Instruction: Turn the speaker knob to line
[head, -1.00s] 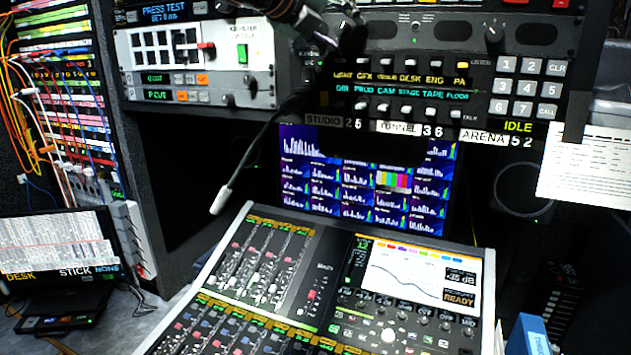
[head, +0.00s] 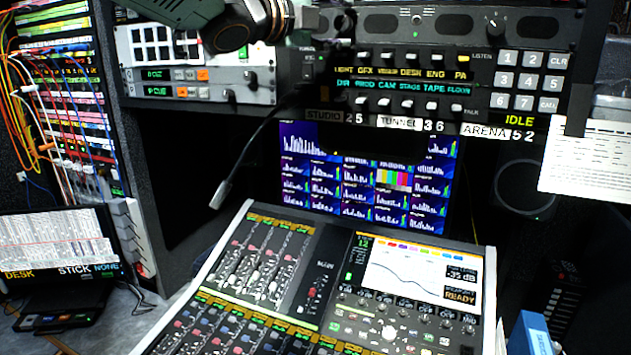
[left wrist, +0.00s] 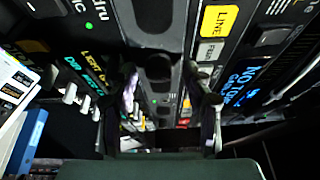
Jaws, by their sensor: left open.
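A dark round knob with a white pointer mark (head: 494,24) sits at the top right of the intercom panel in the head view; I cannot tell whether it is the speaker knob. My left gripper (head: 318,22) comes in from the top left, in front of the panel's upper left edge, well left of that knob. In the left wrist view its two fingers (left wrist: 168,110) are apart, with panel surface beyond them. A yellow LINE label (left wrist: 218,20) shows at the top of that view, right of the fingers. The fingertips' contact with the panel cannot be judged. My right gripper is not in view.
The mixing desk (head: 322,240) stands below the panel, with a monitor (head: 330,185) behind it. A gooseneck microphone (head: 222,193) hangs left of the monitor. A white paper sheet (head: 588,160) hangs at the right. Patch cables (head: 32,90) fill the left rack.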

